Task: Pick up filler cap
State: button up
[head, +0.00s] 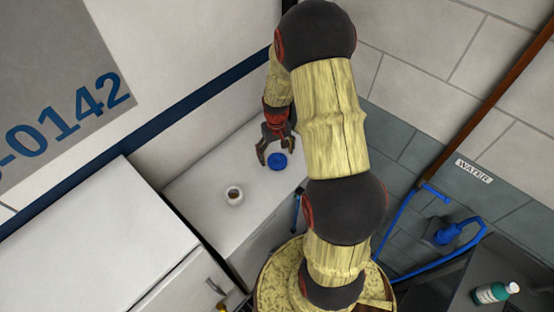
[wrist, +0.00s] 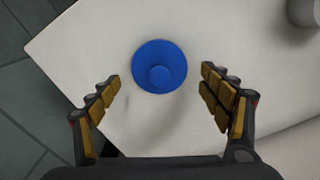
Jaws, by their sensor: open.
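The filler cap (head: 277,161) is a round blue disc with a small raised knob, lying on a white counter (head: 200,185). In the wrist view the filler cap (wrist: 159,66) lies ahead of my open fingers, near the counter's corner. My gripper (head: 268,152) is open and empty, close to the cap in the head view. In the wrist view my gripper (wrist: 164,97) has one finger to each side, and neither touches the cap. The cap is fully visible in the wrist view.
A blue hose (head: 405,215) hangs under a WATER sign (head: 475,172).

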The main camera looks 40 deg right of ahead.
jog(key=shift+f, duration=0.65)
jog(key=shift+c, duration=0.4)
jog(key=c, duration=0.7)
jog(key=shift+c, duration=0.7)
jog(key=shift+r, duration=0.1)
